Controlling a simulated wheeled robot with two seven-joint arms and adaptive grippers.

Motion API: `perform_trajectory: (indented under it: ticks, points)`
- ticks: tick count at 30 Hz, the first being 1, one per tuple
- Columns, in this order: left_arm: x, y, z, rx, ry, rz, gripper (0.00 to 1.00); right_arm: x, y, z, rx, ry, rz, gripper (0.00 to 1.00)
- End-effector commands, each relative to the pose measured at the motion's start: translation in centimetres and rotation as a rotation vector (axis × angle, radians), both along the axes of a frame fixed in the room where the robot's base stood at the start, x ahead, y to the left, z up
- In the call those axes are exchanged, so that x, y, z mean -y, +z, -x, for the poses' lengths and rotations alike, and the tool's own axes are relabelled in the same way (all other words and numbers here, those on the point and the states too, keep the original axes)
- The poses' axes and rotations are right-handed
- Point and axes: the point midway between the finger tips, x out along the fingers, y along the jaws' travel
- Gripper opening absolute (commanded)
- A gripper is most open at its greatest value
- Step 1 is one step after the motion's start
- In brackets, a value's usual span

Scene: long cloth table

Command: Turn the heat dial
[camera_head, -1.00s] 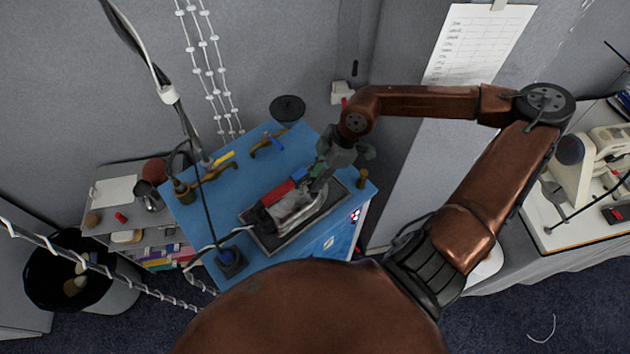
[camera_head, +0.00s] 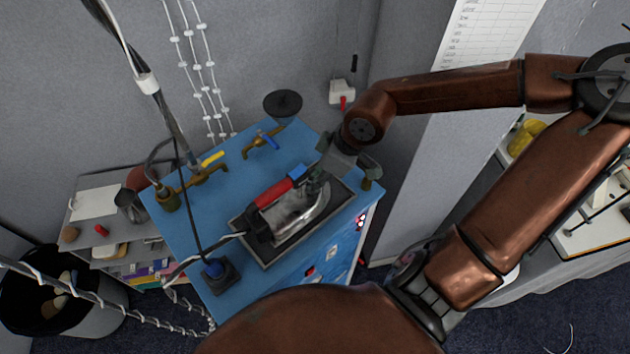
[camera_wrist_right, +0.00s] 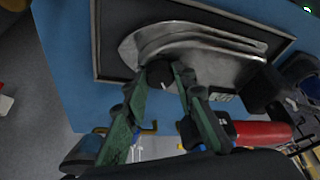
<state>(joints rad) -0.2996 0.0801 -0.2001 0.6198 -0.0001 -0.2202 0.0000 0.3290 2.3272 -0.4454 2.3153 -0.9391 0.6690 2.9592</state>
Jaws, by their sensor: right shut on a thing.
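A silver clothes iron (camera_head: 300,215) with a red handle (camera_head: 273,192) lies on a dark tray (camera_head: 264,258) on a blue cabinet top. It also shows in the right wrist view (camera_wrist_right: 205,62), where its dark round heat dial (camera_wrist_right: 160,74) has a pale mark. My right gripper (camera_head: 318,184) reaches the iron from the right. In the right wrist view the green fingers of the gripper (camera_wrist_right: 162,78) are closed on the dial, one on each side. In the head view the gripper hides the dial. My left gripper is out of view.
Brass taps (camera_head: 205,176) stand at the back of the cabinet top (camera_head: 222,215). A blue block (camera_head: 298,171) is close to my gripper. A grey wall column stands to the right.

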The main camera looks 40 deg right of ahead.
Motion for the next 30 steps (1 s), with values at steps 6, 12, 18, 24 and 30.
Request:
perform_trajectory:
  ticks: [6, 12, 18, 24, 30]
  points:
    - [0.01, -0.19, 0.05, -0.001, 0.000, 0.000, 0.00, -0.06, 0.07, -0.01, 0.001, -0.009, -0.002, 0.00]
    - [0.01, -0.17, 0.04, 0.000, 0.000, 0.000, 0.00, -0.06, 0.10, -0.02, 0.001, -0.008, -0.002, 0.00]
    - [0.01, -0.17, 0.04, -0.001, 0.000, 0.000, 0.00, -0.04, 0.08, -0.03, 0.001, -0.009, -0.001, 0.35]
    - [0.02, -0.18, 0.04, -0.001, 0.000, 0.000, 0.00, -0.01, 0.05, -0.01, 0.001, -0.009, -0.001, 0.42]
    - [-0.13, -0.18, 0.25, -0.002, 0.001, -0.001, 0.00, 0.02, 0.09, 0.01, 0.000, -0.008, 0.000, 0.42]
